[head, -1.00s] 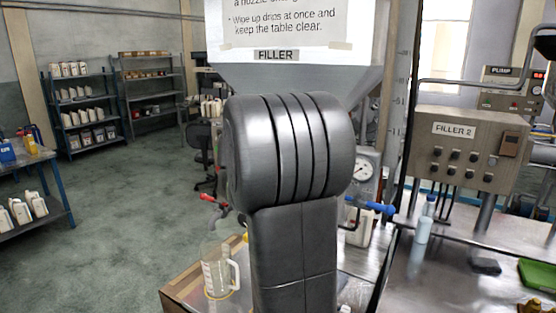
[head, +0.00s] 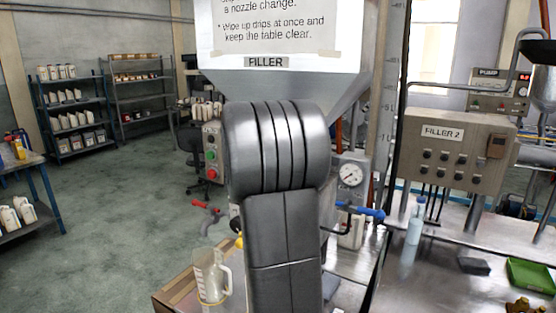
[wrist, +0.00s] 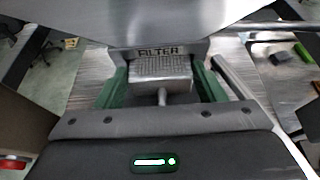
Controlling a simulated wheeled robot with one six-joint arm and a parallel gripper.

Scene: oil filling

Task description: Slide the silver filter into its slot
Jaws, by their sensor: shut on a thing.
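In the wrist view the silver filter (wrist: 160,70) is a ribbed block with a short stem towards me. My gripper (wrist: 163,88) has a green finger on each side of it and is shut on it. A plate marked FILTER (wrist: 158,50) is right behind the filter, under the large metal body of the filler (wrist: 150,20). The slot opening is hidden, and I cannot tell whether the filter is inside it. In the head view my arm hides the gripper and filter below the filler hopper (head: 300,85).
In the head view a clear jug (head: 209,275) stands left of my arm. A pressure gauge (head: 349,176) and a blue-handled valve (head: 368,212) are close on the right. The bench right holds a bottle (head: 415,222) and a green tray (head: 532,273).

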